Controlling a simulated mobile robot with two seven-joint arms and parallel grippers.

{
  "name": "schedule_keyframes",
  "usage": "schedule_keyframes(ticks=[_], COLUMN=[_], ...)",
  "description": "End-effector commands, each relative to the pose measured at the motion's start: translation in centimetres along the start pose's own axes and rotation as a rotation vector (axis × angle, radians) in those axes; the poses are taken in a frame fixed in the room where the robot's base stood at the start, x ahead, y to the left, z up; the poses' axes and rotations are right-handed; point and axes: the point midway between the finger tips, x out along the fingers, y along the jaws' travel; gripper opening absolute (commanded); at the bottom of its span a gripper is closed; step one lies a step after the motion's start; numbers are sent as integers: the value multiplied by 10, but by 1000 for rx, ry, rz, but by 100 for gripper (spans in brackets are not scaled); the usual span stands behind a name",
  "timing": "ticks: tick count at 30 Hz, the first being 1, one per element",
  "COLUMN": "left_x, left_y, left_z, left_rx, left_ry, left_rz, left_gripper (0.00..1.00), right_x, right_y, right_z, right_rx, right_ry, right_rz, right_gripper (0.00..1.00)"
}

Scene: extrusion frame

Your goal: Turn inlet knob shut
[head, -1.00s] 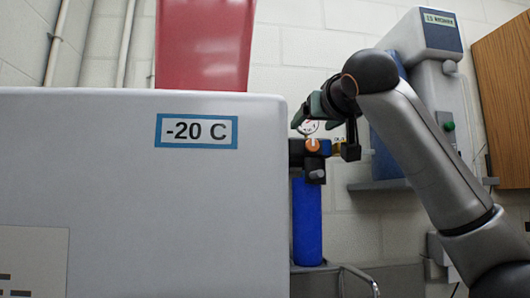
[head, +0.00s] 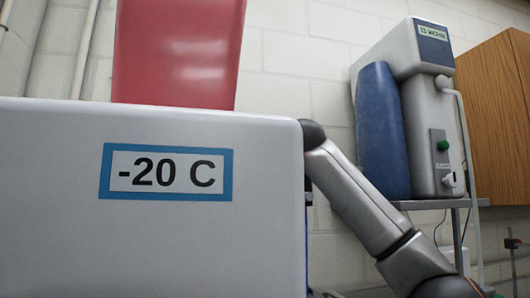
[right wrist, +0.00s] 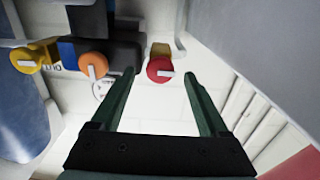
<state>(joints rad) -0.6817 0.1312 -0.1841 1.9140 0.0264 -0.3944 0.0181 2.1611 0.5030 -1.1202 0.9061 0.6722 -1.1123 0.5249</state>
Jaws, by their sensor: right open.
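In the right wrist view there are three knobs with pale pointer bars: a red knob (right wrist: 160,68), an orange knob (right wrist: 92,66) and a yellow knob (right wrist: 28,59). I cannot tell from a label which one is the inlet knob. My right gripper (right wrist: 160,78) is open, with the red knob seen between its two green fingertips. No contact with it is visible. The orange and yellow knobs lie left of the fingers. In the head view my right arm goes behind the white box, which hides its gripper and the knobs. My left gripper is not in view.
A white box labelled -20 C (head: 60,235) fills the lower left of the head view, with a red container (head: 175,55) on top. A grey machine (head: 428,110) and a blue cylinder (head: 381,130) stand on a shelf at right, near a wooden cabinet (head: 497,115).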

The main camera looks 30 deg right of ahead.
Motion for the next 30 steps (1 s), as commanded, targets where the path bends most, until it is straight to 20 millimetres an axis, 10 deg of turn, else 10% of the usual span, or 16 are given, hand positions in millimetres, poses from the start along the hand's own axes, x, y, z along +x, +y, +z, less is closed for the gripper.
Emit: schedule_keyframes(ticks=[17, 30], left_x=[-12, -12], left_y=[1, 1], left_z=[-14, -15], left_rx=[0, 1], left_ry=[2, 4], left_rz=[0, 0], left_gripper=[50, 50], right_x=[29, 29], right_y=[0, 0], right_z=[0, 0], right_rx=[0, 0], right_ry=[1, 1], right_rz=[0, 0], right_gripper=[78, 30])
